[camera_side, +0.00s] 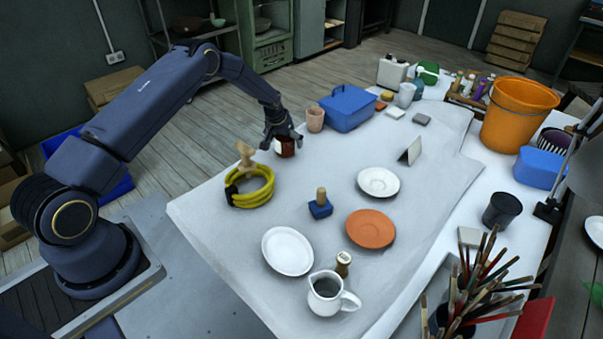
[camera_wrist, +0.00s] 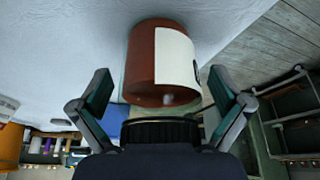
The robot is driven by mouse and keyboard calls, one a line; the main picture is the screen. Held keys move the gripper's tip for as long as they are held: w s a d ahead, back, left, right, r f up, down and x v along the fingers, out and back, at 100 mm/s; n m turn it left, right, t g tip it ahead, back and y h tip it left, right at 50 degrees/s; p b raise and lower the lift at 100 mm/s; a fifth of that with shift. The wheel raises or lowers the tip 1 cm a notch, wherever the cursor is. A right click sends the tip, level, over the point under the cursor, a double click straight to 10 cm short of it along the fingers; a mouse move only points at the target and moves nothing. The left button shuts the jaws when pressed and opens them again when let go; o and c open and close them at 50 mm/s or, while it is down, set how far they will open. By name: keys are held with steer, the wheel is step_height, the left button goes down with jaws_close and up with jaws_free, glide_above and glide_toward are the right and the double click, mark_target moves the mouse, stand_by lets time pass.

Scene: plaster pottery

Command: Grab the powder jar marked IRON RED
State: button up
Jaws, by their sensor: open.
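A red-brown jar (camera_side: 288,148) with a white label stands on the grey-white table cover near its far left edge. In the wrist view the jar (camera_wrist: 143,62) is large, with its pale label (camera_wrist: 175,57) facing right; no wording can be read. A black ridged part, which looks like its lid, (camera_wrist: 150,131) lies at the end nearest my palm. My gripper (camera_side: 283,142) points down over the jar, fingers open. In the wrist view a finger shows on each side of the jar, with gaps; they do not grip it.
A yellow coiled hose (camera_side: 250,190) with a wooden piece lies just in front of the jar. A pinkish cup (camera_side: 315,119) and a blue box (camera_side: 347,108) stand close to its right. Plates (camera_side: 378,182) and a blue block (camera_side: 320,208) are farther right. The table edge lies behind the jar.

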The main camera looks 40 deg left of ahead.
steer(key=shift+c, duration=0.4)
steer(key=c, duration=1.4)
steer(key=shift+c, duration=0.3)
